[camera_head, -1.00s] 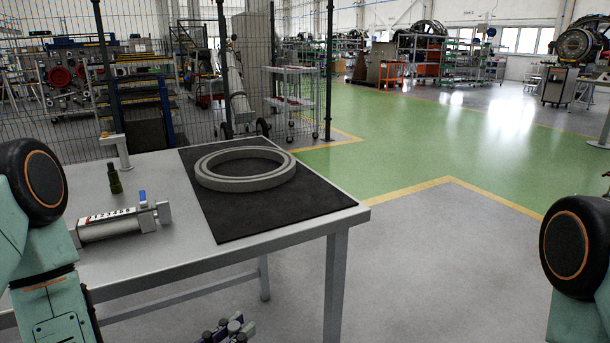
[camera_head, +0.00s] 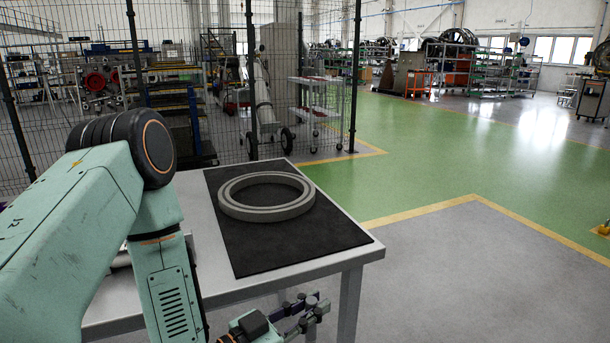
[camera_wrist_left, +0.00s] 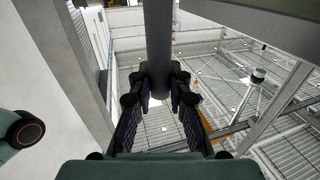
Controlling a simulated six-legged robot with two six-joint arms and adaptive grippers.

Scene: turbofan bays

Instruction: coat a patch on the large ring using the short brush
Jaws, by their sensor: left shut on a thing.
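The large ring (camera_head: 262,213), pale grey with a stepped rim, lies flat on a black mat (camera_head: 300,244) on the table in the head view. My left gripper (camera_head: 314,307) is low in front of the table's front edge, below the tabletop and apart from the ring. No bristles can be made out. My right gripper is out of view.
The grey table (camera_head: 198,215) has a leg (camera_head: 346,305) close to my left gripper. My left arm hides the table's left part. A wire fence (camera_head: 210,80) stands behind, with a white trolley (camera_head: 318,105) beyond. Open floor (camera_head: 480,270) lies to the right.

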